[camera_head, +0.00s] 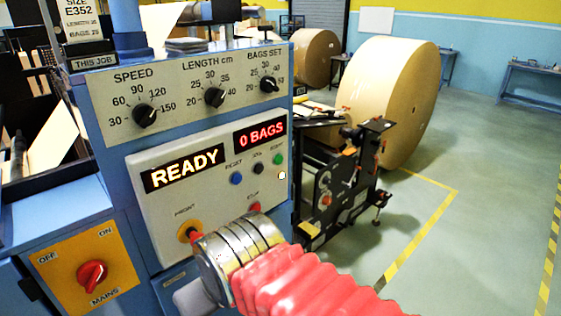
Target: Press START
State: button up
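The START button appears to be the small green button (278,159) at the right end of a row on the pale control panel (215,190). Its label is small and hard to read. A white spot (282,175) shows just below it. My gripper (212,262) is at the lower middle, a banded metal end on a pink ribbed sleeve. It is below and left of the green button, clearly apart from it in the picture. Its fingers are not clearly visible. The displays read READY (182,167) and 0 BAGS (261,134).
Blue (236,178) and black (258,168) buttons sit left of the green one. A red button (255,208) is below, and a yellow-ringed control (187,231) is beside my gripper. SPEED, LENGTH and BAGS SET dials are above. A red MAINS switch (92,276) is lower left.

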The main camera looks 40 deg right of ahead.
grip_shut()
dwell(0.6)
dwell(1.0)
